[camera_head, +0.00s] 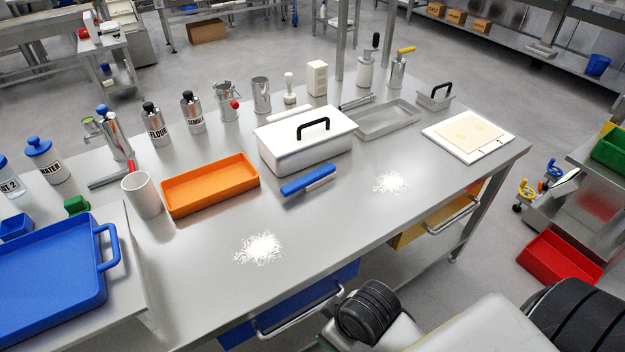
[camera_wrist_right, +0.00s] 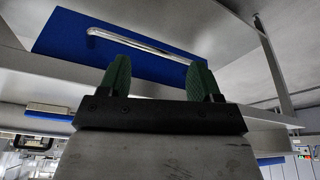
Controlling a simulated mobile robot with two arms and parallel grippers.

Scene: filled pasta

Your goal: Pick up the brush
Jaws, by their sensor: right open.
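The brush (camera_head: 308,181) lies on the steel worktable (camera_head: 330,215) in the head view. It has a long blue back and a pale bristle edge along its lower side. It lies just in front of the white lidded box (camera_head: 306,145) and right of the orange tray (camera_head: 210,186). My right gripper (camera_wrist_right: 158,66) shows in the right wrist view, with two green fingers spread apart and nothing between them. It faces a blue drawer front with a metal handle (camera_wrist_right: 140,43), apart from the brush. My left gripper is in neither view.
Two patches of white flour (camera_head: 259,248) lie on the table, one left and one right (camera_head: 390,182) of the brush. A white cup (camera_head: 141,194) stands left of the orange tray. A board with dough (camera_head: 468,136) lies at the right end. The front strip of table is otherwise clear.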

